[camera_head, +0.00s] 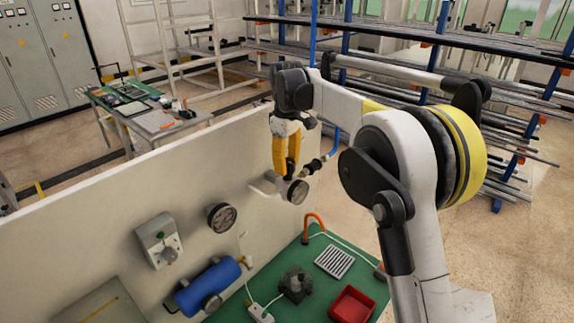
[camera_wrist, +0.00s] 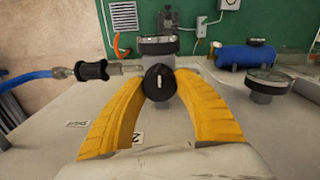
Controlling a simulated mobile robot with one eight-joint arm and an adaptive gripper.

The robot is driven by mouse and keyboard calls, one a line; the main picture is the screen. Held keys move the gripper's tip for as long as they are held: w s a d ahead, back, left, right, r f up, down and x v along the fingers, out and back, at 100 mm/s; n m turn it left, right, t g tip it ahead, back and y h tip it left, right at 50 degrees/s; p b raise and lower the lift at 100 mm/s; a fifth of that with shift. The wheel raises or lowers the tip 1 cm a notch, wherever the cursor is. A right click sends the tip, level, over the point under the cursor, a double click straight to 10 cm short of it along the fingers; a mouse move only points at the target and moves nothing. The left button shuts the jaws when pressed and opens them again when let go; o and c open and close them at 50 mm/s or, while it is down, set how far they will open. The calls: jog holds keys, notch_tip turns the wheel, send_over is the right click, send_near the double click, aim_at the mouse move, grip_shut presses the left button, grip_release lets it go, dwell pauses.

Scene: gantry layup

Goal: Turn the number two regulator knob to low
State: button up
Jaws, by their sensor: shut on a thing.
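The regulator knob (camera_wrist: 159,84) is black, with a short white mark that stands about upright in the wrist view. A label that looks like a 2 (camera_wrist: 136,140) is on the panel by the left finger. My gripper (camera_wrist: 160,86) has its yellow fingers closed on the knob from both sides. A round gauge (camera_wrist: 158,45) sits just beyond the knob; it also shows in the head view (camera_head: 298,191). In the head view my gripper (camera_head: 286,174) points down at the panel beside this gauge, and the knob is hidden. The low marking cannot be made out.
A blue hose with a black coupling (camera_wrist: 90,70) joins the regulator from the left. A second gauge (camera_head: 222,217) and a blue cylinder (camera_head: 208,286) are on the white panel (camera_head: 90,225). A green bench (camera_head: 310,300) holds a red tray (camera_head: 352,305).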

aim_at(287, 161)
jog(key=shift+n, duration=0.3)
jog(key=o, duration=1.2)
notch_tip(287, 161, up, 12)
